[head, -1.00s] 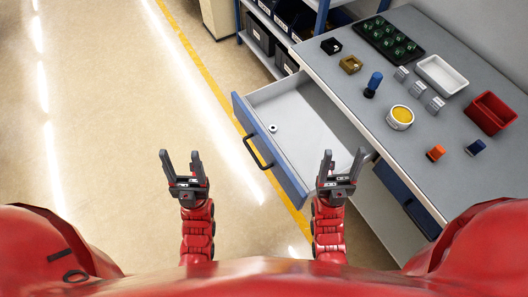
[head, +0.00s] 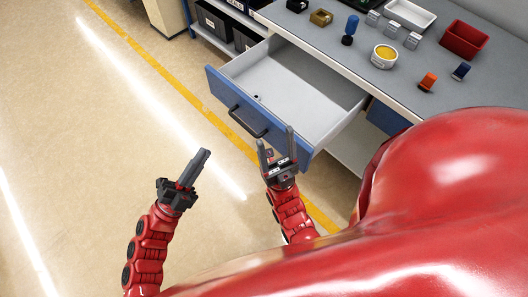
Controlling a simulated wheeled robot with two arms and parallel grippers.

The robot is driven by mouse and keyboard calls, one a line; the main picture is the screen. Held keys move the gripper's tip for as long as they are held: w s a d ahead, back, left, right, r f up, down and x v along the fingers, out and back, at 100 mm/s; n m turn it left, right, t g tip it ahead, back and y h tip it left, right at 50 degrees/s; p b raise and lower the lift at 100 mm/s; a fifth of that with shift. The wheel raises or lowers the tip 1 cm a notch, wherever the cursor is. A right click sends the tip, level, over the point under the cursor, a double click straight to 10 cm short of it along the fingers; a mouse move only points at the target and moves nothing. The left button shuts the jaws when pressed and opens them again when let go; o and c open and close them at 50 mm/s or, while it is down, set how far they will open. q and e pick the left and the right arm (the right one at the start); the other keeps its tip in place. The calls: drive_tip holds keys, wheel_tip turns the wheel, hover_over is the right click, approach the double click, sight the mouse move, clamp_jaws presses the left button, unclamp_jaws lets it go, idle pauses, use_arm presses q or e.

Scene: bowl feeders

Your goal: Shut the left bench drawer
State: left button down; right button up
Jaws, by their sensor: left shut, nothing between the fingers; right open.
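The left bench drawer (head: 285,75) is pulled well out from the bench. It has a blue front panel (head: 222,92) with a black bar handle (head: 247,122) and a pale grey inside. A small round part (head: 257,97) lies on its floor. My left gripper (head: 204,153) is shut and empty, over the floor to the left of the drawer front, apart from the handle. My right gripper (head: 274,138) is open, its fingers pointing up in the picture beside the right end of the drawer front. Whether it touches the panel I cannot tell.
The grey bench top (head: 330,45) holds a blue-knobbed part (head: 350,28), a yellow-filled cup (head: 384,56), a red bin (head: 464,39), a white bin (head: 411,14) and several small parts. Dark bins (head: 217,21) stand on a shelf beyond the drawer. Floor at left is clear.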

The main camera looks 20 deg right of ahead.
use_arm(q)
drive_tip(key=w+d+f+m+g+y+b, duration=0.1)
drive_tip(key=d+f+m+g+y+b, duration=0.3)
drive_tip(key=f, duration=0.6)
drive_tip(key=w+d+f+m+t+y+b, duration=0.1)
drive_tip(key=w+d+f+y+b, duration=0.15)
drive_tip(key=f+b, duration=0.55)
drive_tip(key=f+p+x, duration=0.1)
drive_tip(key=p+x, duration=0.1)
drive_tip(key=x, duration=1.2)
drive_tip(key=shift+d+f+m, duration=0.3)
drive_tip(key=shift+d+f, duration=0.05)
drive_tip(key=shift+s, duration=0.1)
